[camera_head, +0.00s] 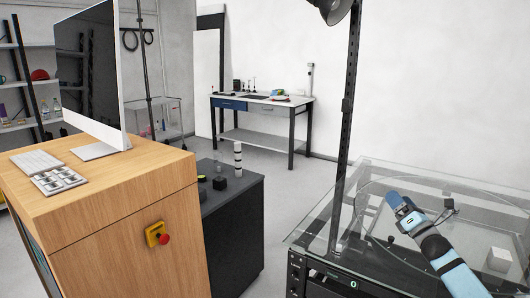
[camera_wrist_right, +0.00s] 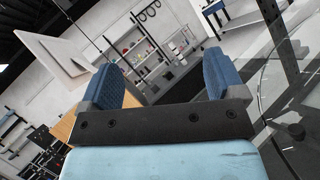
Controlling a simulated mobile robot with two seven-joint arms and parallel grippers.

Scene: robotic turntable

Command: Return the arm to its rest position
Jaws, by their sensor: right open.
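My right arm comes in from the lower right of the head view, and its gripper (camera_head: 394,201) is above the glass turntable (camera_head: 375,256). In the right wrist view the blue fingers of this gripper (camera_wrist_right: 160,82) stand wide apart with nothing between them, so it is open and empty. A small white cube (camera_head: 499,258) is at the right of the turntable, apart from the gripper. My left gripper is not in view.
A dark upright post (camera_head: 346,120) rises just left of my right gripper. A wooden cabinet (camera_head: 120,225) with a monitor (camera_head: 90,70) and a red stop button (camera_head: 164,239) stands at left. A dark low cabinet (camera_head: 235,225) is behind it. Open floor lies between.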

